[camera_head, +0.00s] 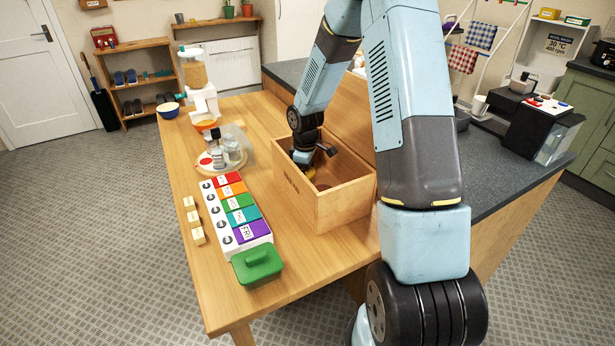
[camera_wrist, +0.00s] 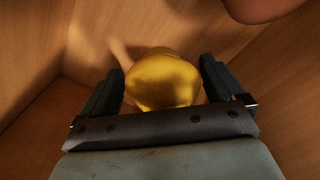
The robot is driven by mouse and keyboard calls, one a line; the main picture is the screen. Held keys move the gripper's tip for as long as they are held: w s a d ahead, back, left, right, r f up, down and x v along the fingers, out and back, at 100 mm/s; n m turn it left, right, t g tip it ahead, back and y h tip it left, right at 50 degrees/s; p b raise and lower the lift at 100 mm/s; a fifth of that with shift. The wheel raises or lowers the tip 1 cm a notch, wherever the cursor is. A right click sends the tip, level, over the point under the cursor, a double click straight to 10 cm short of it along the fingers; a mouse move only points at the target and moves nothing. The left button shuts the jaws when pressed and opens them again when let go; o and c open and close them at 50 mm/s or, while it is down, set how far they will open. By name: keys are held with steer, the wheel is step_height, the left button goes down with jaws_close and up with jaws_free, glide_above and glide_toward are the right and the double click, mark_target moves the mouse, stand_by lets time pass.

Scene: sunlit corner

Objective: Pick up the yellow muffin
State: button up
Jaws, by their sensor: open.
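The yellow muffin (camera_wrist: 162,80) lies inside an open wooden box and shows in the wrist view between my two fingers. My gripper (camera_wrist: 160,85) is open, with one finger on each side of the muffin and a small gap on each side. In the head view my gripper (camera_head: 308,165) reaches down into the wooden box (camera_head: 340,207) on the table. There the muffin is mostly hidden by my gripper; only a small yellow patch shows. The muffin's underside is hidden in the wrist view.
A brownish rounded thing (camera_wrist: 262,8) lies in the box at the wrist view's top right. The box walls stand close around my gripper. Left of the box are a row of colored day boxes (camera_head: 238,212), a green-lidded container (camera_head: 257,262) and a round tray (camera_head: 207,168).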

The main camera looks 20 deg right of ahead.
steer(key=c, duration=1)
